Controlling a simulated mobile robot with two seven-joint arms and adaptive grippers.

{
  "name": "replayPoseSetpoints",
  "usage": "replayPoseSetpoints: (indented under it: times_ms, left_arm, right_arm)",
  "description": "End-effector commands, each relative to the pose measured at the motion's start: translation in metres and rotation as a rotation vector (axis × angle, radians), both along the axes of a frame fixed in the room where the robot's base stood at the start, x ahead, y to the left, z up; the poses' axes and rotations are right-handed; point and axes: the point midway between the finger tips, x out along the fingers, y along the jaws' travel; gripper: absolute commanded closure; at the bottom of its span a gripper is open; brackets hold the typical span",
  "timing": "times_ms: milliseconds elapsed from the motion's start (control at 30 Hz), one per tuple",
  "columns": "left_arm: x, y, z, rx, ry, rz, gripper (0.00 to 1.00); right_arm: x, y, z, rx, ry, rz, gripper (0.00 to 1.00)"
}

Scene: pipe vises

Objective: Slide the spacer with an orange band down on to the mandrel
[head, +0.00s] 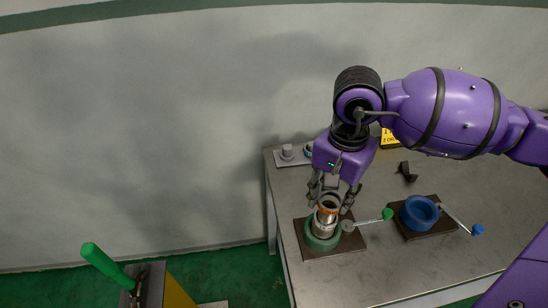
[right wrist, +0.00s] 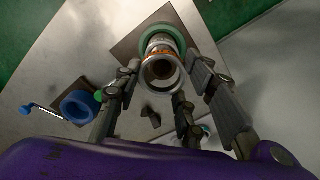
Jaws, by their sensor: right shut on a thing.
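The spacer with an orange band (head: 327,211) is a short metal tube, upright or nearly so, over the green vise (head: 318,243). In the right wrist view I look into the open end of the spacer (right wrist: 163,87), with the orange on its side. My right gripper (head: 329,203) comes down from above and is shut on the spacer, its fingers around the upper part. Metal shows below the band inside the green ring; I cannot tell how much is mandrel or whether the spacer is around it. My left gripper is not in view.
A blue vise (head: 419,211) with a blue-knobbed handle stands to the right on the grey table (head: 380,265). The green vise's handle has a green knob (head: 387,214). A small black object (head: 406,172) lies behind. A green-handled lever (head: 104,263) stands at lower left.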

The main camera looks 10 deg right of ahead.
Motion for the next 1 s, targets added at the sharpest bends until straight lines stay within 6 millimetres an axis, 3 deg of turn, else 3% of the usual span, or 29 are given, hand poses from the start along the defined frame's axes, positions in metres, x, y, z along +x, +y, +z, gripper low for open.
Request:
replayPoseSetpoints:
  times_ms: [1000]
  left_arm:
    - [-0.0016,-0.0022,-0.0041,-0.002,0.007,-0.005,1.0]
  right_arm:
    - [0.0,-0.0004,0.0006,-0.001,-0.001,-0.001,0.85]
